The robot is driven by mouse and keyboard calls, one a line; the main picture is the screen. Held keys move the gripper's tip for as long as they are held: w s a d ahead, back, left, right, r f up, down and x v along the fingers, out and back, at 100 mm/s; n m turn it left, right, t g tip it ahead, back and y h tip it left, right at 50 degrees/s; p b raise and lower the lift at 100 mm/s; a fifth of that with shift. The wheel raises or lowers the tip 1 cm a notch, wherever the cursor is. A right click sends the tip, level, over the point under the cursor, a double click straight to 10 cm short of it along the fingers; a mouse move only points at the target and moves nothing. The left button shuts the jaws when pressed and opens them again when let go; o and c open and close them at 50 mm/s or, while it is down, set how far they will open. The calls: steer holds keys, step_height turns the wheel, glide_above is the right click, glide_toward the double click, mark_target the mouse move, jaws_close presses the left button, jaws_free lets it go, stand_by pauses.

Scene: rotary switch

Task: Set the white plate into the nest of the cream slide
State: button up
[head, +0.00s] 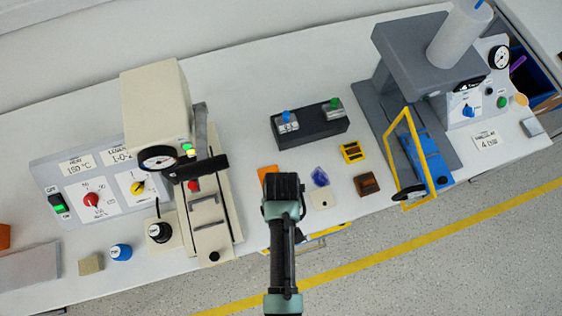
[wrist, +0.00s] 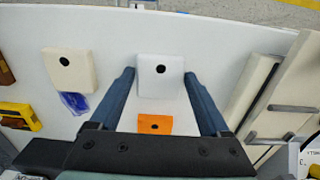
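The white plate (wrist: 160,88), a small square with a dark round hole, lies flat on the table in the wrist view. My gripper (wrist: 158,76) is open, with one blue finger on each side of the plate. Narrow gaps seem to show between fingers and plate; contact is hard to judge. In the head view my gripper (head: 284,200) hides the white plate. The cream slide (head: 222,238) lies on the cream machine (head: 155,100), left of my gripper. Part of it shows at the right in the wrist view (wrist: 297,85). Its nest is not clear.
A cream plate (wrist: 70,72) with a hole lies left of the white one, beside a blue translucent piece (wrist: 74,102). An orange plate (wrist: 155,124) lies nearer my wrist. A yellow frame (head: 352,152) and brown block (head: 366,184) lie farther right in the head view.

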steer(key=c, duration=0.9)
steer(key=shift+r, duration=0.1)
step_height(320, 180, up, 10)
steer(key=shift+s+f, duration=0.1)
steer(key=shift+f, duration=0.05)
